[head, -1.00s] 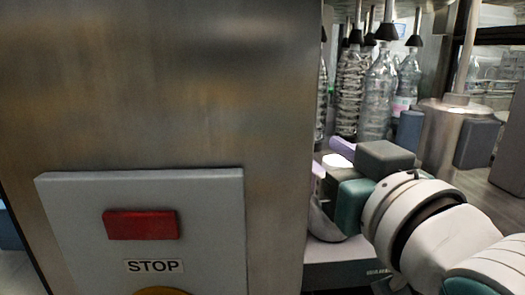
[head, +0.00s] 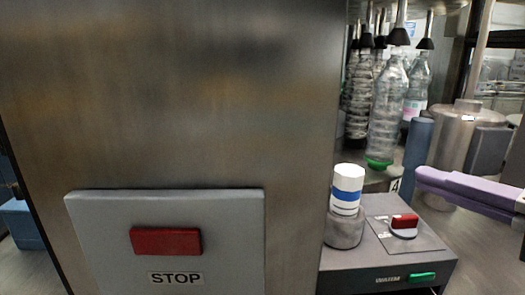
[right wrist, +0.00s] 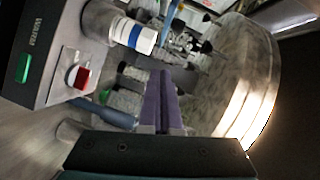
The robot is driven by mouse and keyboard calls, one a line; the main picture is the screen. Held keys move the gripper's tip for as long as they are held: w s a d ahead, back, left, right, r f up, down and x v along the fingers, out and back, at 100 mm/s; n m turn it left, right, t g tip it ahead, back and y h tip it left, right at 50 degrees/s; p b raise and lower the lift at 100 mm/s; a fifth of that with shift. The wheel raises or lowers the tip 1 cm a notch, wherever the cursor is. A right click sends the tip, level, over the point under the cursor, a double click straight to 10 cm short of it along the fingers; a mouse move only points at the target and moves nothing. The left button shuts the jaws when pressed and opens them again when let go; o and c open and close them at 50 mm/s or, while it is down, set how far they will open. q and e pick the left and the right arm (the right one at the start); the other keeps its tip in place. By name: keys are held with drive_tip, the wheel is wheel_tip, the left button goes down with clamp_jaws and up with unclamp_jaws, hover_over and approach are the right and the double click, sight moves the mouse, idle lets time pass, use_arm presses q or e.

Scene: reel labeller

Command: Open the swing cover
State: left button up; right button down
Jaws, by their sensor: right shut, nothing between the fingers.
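My right gripper (head: 420,178) comes in from the right edge in the head view, its purple fingers pointing left and closed together with nothing between them. In the right wrist view the shut fingers (right wrist: 161,85) point up the picture. In the head view the fingertips appear just right of a blue-grey upright bar (head: 416,155); I cannot tell whether they touch it. A large brushed-steel panel (head: 180,100) fills the left and middle. I cannot tell for certain which part is the swing cover. My left gripper is not in view.
A grey box (head: 100,240) with a red button (head: 166,241) and STOP label is on the panel. A grey unit (head: 350,265) carries a white, blue-banded cylinder (head: 347,188), a red knob (head: 404,222) and a green button (head: 422,277). Clear bottles (head: 386,110) hang behind; a steel drum (head: 458,130) stands right.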

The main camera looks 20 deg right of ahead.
sight(347, 175)
drive_tip(key=shift+m+y, duration=0.3)
drive_tip(key=shift+m, duration=0.3)
drive_tip(key=x, duration=0.4)
drive_tip(key=a+p+x, duration=0.1)
drive_tip(key=x, duration=0.2)
drive_tip(key=a+x, duration=0.1)
drive_tip(key=x, duration=0.3)
drive_tip(key=shift+w+a, duration=0.1)
drive_tip(key=shift+a, duration=0.05)
drive_tip(key=shift+w+a+f+p, duration=0.2)
drive_tip(key=shift+w+a+p, duration=0.1)
drive_tip(key=shift+a, duration=0.25)
drive_tip(key=shift+a, duration=0.1)
